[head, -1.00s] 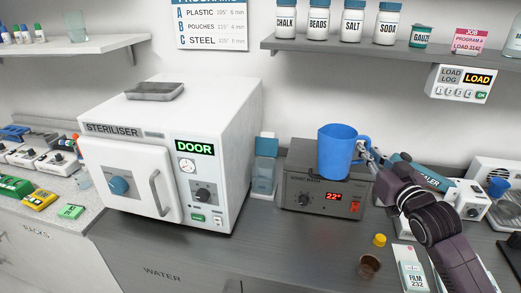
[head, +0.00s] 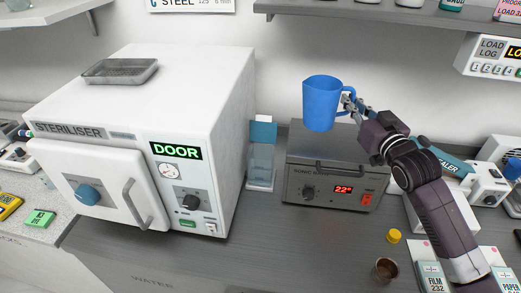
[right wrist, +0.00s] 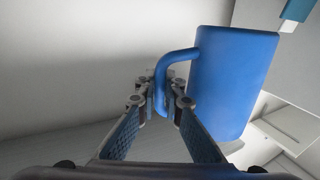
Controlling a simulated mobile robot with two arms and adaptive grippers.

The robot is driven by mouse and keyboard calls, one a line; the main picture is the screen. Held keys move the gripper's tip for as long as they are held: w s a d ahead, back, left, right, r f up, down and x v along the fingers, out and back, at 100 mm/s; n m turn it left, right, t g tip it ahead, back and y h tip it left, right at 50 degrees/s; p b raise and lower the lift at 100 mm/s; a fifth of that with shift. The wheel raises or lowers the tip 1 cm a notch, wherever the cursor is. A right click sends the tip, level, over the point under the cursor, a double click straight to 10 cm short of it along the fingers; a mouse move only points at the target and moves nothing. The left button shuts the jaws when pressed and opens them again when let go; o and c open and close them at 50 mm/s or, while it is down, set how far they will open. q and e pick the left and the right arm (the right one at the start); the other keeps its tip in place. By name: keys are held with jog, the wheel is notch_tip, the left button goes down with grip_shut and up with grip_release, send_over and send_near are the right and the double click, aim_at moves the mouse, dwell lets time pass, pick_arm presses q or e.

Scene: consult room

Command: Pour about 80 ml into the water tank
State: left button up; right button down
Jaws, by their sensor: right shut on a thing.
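A blue jug (head: 319,104) is upright in the air above the back of the sonic bath (head: 300,187). My right gripper (head: 350,104) is shut on its handle, from the jug's right side. In the right wrist view the jug (right wrist: 232,80) hangs by its handle between the fingertips (right wrist: 167,98). The jug's contents cannot be seen. A clear tank with a blue top (head: 261,163), apparently the water tank, stands between the steriliser and the sonic bath. It is left of and below the jug, apart from it. My left gripper is out of view.
The white steriliser (head: 205,90) stands left of the tank, with a metal tray (head: 120,71) on top. A yellow cap (head: 393,236) and a small brown cup (head: 386,270) are at the front right. A shelf (head: 385,12) runs above. The counter front is clear in the middle.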

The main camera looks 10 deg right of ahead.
aim_at(316, 85)
jog(key=shift+r, duration=0.1)
jog(key=shift+w+a, duration=0.15)
jog(key=shift+w, duration=0.05)
jog(key=shift+s+a+f+n, duration=0.1)
jog(key=shift+a+f+n, duration=0.15)
jog(key=shift+n, duration=0.65)
jog(key=shift+a+r+n, duration=0.65)
jog(key=shift+a+n, duration=0.05)
jog(key=shift+n, duration=0.2)
jog(key=a+n, duration=0.1)
jog(key=a+r+n+p, duration=0.1)
jog(key=a+n+g+p, duration=0.1)
jog(key=shift+w+a+r+h, duration=0.2)
jog(key=shift+a+r+h, duration=0.1)
jog(key=shift+a+h, duration=0.1)
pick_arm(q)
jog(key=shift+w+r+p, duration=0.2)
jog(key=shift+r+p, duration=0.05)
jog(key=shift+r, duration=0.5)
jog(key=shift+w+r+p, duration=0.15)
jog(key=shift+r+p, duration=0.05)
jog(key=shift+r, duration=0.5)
pick_arm(e)
jog(key=shift+a+r+n+h, duration=0.3)
jog(key=shift+a+n, duration=0.4)
jog(key=shift+n, duration=0.5)
